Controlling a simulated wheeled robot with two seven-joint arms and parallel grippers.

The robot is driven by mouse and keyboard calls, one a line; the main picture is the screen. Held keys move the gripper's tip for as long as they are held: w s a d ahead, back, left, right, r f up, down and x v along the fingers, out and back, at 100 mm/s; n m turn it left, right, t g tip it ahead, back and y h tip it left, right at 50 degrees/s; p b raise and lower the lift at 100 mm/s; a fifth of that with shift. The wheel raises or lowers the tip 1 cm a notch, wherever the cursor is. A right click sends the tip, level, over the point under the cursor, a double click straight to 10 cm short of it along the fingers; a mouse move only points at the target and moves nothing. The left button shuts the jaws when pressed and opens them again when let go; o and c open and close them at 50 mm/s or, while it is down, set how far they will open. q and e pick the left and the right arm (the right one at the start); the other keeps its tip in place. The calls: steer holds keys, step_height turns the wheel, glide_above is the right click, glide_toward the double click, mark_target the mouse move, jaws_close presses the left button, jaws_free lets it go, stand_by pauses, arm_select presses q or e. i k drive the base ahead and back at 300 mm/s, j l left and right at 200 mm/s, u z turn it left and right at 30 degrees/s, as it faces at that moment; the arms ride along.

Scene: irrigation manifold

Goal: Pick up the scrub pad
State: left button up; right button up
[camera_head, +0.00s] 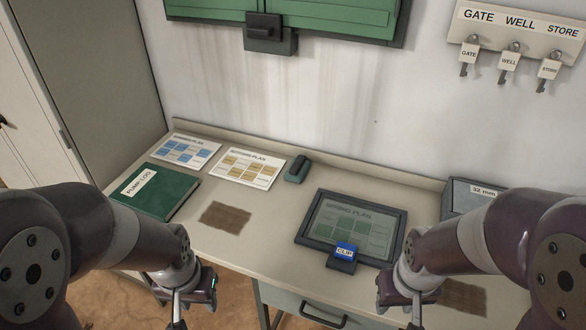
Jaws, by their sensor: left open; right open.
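A small dark green block (298,169) with a lighter green edge lies at the back of the desk, right of the autumn plan sheet. It looks most like the scrub pad, though it is too small to be sure. My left gripper (190,302) is open and empty at the desk's front edge, low in the picture and well in front of the block. My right gripper (408,304) is open, in front of the framed plan, also well away from the block. The lower parts of both grippers are cut off by the picture's bottom edge.
Brown patches mark the desk at left (225,217) and right (463,297). A green pump log (156,191), plan sheets (191,150) (247,168), a framed plan (352,228) with a blue-labelled clip (342,257), and a grey 32 mm box (462,196) surround the clear desk middle.

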mark_target(297, 170)
steer(key=k, duration=0.45)
steer(key=z, duration=0.45)
steer(key=j+z, duration=0.1)
steer(key=z, duration=0.4)
steer(key=j+z, duration=0.1)
steer(key=z, duration=0.85)
steer(key=j, duration=2.8)
